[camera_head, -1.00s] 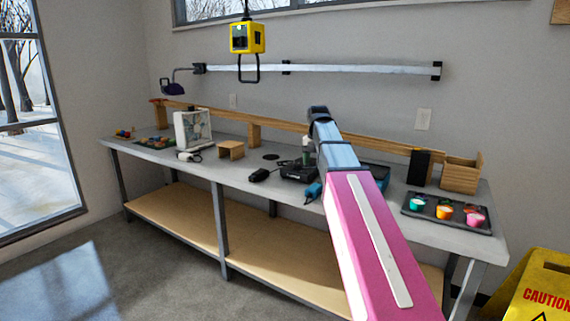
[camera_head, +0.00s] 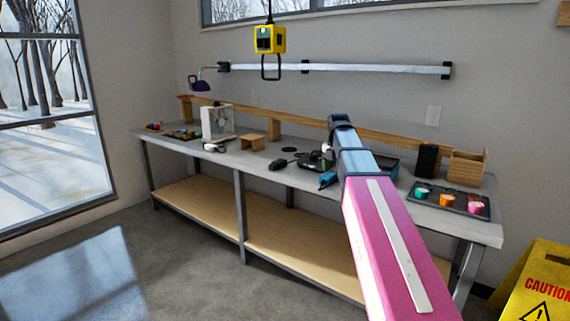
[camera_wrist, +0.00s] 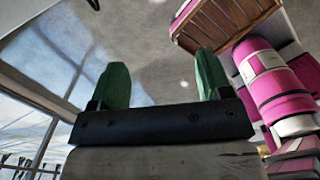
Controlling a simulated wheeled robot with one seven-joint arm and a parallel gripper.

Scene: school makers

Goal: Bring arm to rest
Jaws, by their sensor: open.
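My gripper (camera_wrist: 163,88) shows in the wrist view with its two green fingers apart and nothing between them. The gripper itself cannot be made out in the head view. Pink arm parts of mine also show at the right of the wrist view.
A yellow box (camera_head: 270,39) hangs above. A yellow caution sign (camera_head: 535,287) stands at right. Floor at left is clear.

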